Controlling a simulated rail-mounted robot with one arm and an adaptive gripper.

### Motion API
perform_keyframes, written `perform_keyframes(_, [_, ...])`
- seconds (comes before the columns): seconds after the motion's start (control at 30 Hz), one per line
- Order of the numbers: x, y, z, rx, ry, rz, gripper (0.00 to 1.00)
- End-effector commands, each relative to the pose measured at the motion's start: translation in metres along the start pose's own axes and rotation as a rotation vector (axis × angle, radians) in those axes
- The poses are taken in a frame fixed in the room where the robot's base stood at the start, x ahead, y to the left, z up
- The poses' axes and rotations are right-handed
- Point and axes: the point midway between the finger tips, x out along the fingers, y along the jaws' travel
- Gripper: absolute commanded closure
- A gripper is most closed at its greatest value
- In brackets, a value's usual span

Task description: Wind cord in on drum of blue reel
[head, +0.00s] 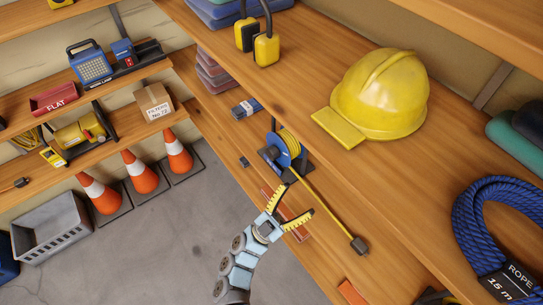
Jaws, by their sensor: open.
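The blue reel (285,147) stands on a wooden shelf near the middle of the head view, with yellow cord (289,141) around its drum. A length of the yellow cord (326,207) runs out from the reel down and right across the shelf to a dark plug-like end (359,245). My gripper (293,204) is open, just below the reel in the picture. Its two yellow toothed fingers are spread, one toward the reel and one close to the loose cord. I cannot tell whether either finger touches anything. No thing shows between the fingers.
A yellow hard hat (385,95) sits on the shelf above right. A small blue-and-grey box (246,108) lies up left of the reel. A reddish flat bar (288,217) lies behind my gripper. A blue rope coil (500,225) is at the right. Traffic cones (139,173) stand at the left.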

Motion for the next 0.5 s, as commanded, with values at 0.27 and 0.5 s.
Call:
perform_keyframes(0.27, [-0.025, -0.057, 0.052, -0.257, -0.244, 0.059, 0.21])
perform_keyframes(0.5, [-0.059, -0.109, 0.074, -0.502, -0.444, 0.014, 0.21])
